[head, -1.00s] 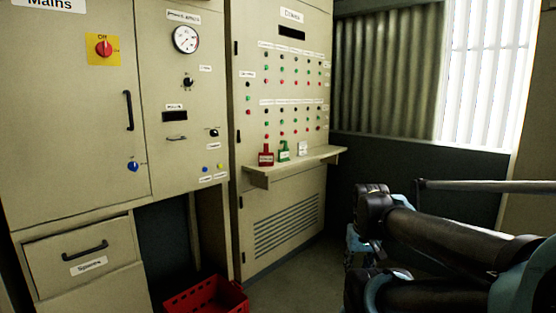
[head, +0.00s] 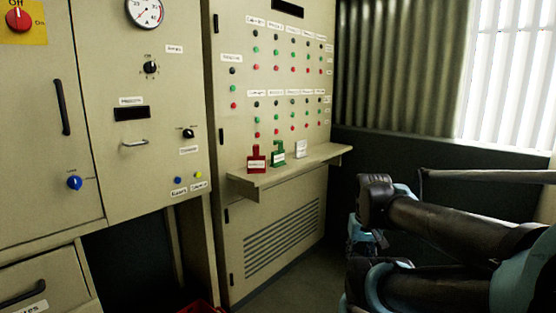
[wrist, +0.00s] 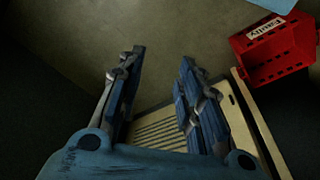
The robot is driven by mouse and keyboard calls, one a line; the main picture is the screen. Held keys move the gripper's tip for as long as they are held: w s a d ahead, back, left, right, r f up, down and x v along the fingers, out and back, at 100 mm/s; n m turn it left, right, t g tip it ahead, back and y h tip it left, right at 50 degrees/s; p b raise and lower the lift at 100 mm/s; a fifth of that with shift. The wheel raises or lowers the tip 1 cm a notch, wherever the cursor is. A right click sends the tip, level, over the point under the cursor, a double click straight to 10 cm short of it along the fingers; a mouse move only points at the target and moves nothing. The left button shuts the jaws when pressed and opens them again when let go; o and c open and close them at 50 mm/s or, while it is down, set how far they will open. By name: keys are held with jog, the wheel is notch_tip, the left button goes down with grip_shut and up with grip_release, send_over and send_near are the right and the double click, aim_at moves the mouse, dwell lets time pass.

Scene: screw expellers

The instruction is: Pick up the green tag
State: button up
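The green tag (head: 278,153) stands on a narrow shelf (head: 262,181) on the front of the control cabinet. A red tag (head: 256,160) is to its left and a white tag (head: 301,149) to its right. My gripper (wrist: 158,75) is open and empty in the wrist view, its two blue fingers well apart and pointing over the floor. In the head view my folded arm is at the lower right, away from the shelf. The tags do not show in the wrist view.
The cabinet (head: 285,215) has rows of buttons above the shelf and a vent below. A red crate (wrist: 272,50) is on the floor and barely shows in the head view. A corrugated shutter (head: 395,70) is behind. Floor before the cabinet looks clear.

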jog(key=shift+w+d, duration=0.15)
jog(key=shift+w, duration=0.4)
jog(key=o, duration=0.9)
jog(key=shift+s+a+r, duration=0.2)
jog(key=shift+s+r, duration=0.1)
jog(key=shift+r, duration=0.05)
jog(key=o, duration=0.5)
jog(key=shift+w+a+r+n+y, duration=0.25)
jog(key=shift+w+a, duration=0.15)
jog(key=shift+w, duration=0.2)
jog(key=shift+w+a+r+n+y, duration=0.15)
jog(key=shift+w+a+y, duration=0.1)
jog(key=shift+w+a, duration=0.25)
jog(key=shift+o, duration=0.2)
jog(key=n+t+y, duration=0.9)
jog(key=y, duration=0.4)
send_near(280, 157)
jog(key=x, duration=0.5)
jog(key=shift+d+f, duration=0.1)
jog(key=shift+f, duration=0.15)
jog(key=shift+x, duration=2.65)
